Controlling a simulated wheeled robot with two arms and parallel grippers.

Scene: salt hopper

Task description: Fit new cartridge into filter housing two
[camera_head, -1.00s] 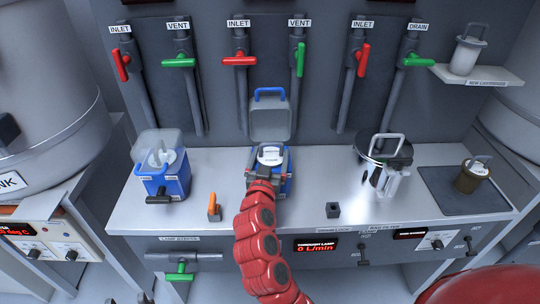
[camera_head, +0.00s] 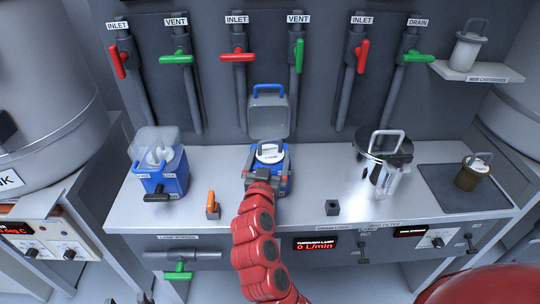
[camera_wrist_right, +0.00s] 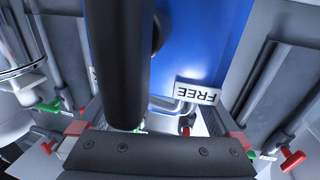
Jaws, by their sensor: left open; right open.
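Filter housing two (camera_head: 285,180) is the blue box in the middle of the bench, its clear lid (camera_head: 269,117) raised. A white round cartridge top (camera_head: 270,153) with a small handle shows inside it. My right gripper (camera_head: 261,176) is at the housing's front and hides part of it. In the right wrist view, its open fingers (camera_wrist_right: 155,138) are either side of a thick black lever (camera_wrist_right: 118,60); contact is unclear. A FREE label (camera_wrist_right: 198,93) shows upside down on the blue wall. A white cartridge (camera_head: 467,50) stands on the right shelf. My left gripper is not in view.
A blue housing (camera_head: 172,183) stands left, a chrome housing (camera_head: 372,150) right. A brown cartridge (camera_head: 468,178) stands on a dark tray (camera_head: 440,198). Valve handles line the wall.

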